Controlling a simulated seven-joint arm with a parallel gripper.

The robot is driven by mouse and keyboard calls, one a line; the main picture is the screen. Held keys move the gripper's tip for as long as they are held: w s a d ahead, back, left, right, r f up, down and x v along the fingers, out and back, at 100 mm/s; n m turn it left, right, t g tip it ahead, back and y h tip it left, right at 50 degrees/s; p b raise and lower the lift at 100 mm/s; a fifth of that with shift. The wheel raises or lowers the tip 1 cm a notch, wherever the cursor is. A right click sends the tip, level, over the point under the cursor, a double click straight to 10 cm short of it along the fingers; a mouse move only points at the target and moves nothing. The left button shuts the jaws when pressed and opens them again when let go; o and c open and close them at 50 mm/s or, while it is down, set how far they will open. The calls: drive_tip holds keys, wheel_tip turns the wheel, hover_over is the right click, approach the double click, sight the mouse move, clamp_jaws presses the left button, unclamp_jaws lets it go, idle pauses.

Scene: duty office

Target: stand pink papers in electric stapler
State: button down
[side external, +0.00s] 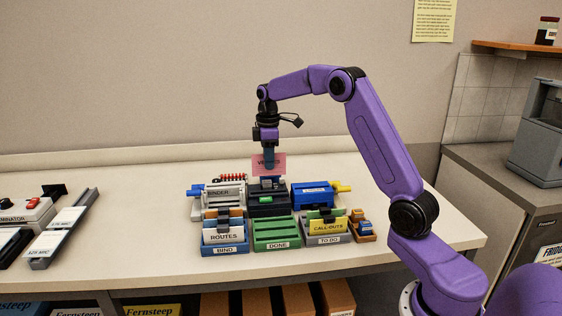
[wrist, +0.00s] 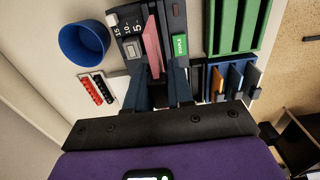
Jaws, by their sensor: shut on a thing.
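The pink papers (side external: 262,170) stand upright in my gripper (side external: 269,157), right over the dark electric stapler (side external: 262,208). My gripper points down and is shut on them; its fingers cover part of their lettering. In the wrist view the pink papers (wrist: 152,42) show edge-on between the fingertips (wrist: 157,75), over the stapler (wrist: 178,20) with its number scale and green label. I cannot tell whether their lower edge is in the stapler's slot or just above it.
A grey binder machine (side external: 222,197) stands left of the stapler and a blue machine (side external: 312,195) right. In front are the blue BIND tray (side external: 232,249), the empty green DONE tray (side external: 277,235) and the TO DO tray (side external: 330,240). A blue cup (wrist: 83,42) shows in the wrist view.

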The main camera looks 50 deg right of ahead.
drive_tip(key=shift+w+f, duration=0.15)
drive_tip(key=shift+w, duration=0.05)
drive_tip(key=shift+f, duration=4.25)
drive_tip(key=c, duration=0.9)
unclamp_jaws()
drive_tip(key=shift+r, duration=0.1)
drive_tip(key=shift+r, duration=4.4)
